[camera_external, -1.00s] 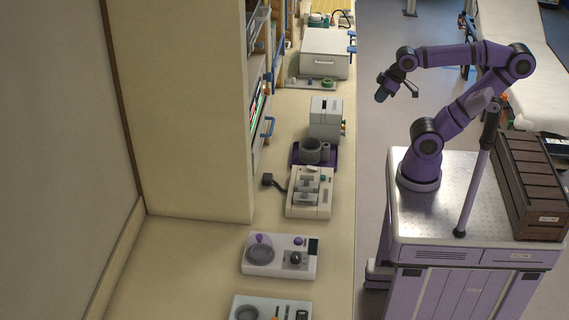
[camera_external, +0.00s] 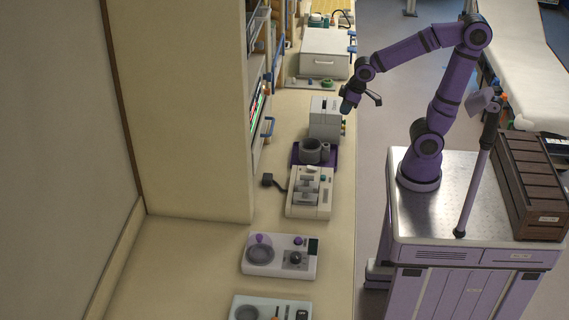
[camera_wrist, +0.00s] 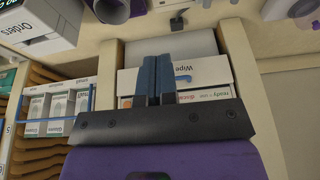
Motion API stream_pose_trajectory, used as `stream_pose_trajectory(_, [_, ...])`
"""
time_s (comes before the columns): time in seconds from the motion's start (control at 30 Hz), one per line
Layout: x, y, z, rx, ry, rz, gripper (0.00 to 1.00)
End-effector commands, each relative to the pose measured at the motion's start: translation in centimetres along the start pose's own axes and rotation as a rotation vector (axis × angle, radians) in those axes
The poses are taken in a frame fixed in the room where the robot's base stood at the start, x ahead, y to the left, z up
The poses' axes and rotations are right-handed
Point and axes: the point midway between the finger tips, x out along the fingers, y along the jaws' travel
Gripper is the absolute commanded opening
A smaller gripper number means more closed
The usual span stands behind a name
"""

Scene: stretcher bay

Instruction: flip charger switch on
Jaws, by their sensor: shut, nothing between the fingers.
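A beige device (camera_external: 309,193) with upright slots and a small teal part on top sits on the counter in the external view. A dark cable runs from it to a black block (camera_external: 267,180). It looks like the charger, but its switch is too small to make out. My gripper (camera_external: 346,106) is raised beside the counter's right edge, farther back than this device and apart from everything. In the wrist view my gripper (camera_wrist: 157,62) is shut, its two blue fingers side by side with nothing held. The charger cannot be made out clearly there.
A purple tray (camera_external: 299,155) with a grey cup, a grey box unit (camera_external: 326,115) and a white case (camera_external: 325,54) stand farther back. A white device with a round dish (camera_external: 279,257) is nearer. The wrist view shows a wipes box (camera_wrist: 200,72) and shelves.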

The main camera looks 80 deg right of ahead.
Motion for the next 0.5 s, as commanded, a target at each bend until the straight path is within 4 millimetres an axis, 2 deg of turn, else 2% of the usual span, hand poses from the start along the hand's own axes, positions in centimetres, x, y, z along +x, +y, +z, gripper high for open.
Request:
stream_pose_trajectory(0.23, [5.2, 0.0, -2.4, 0.000, -0.052, 0.002, 0.00])
stream_pose_trajectory(0.5, [10.9, -0.1, -4.1, -0.002, -0.099, 0.006, 0.00])
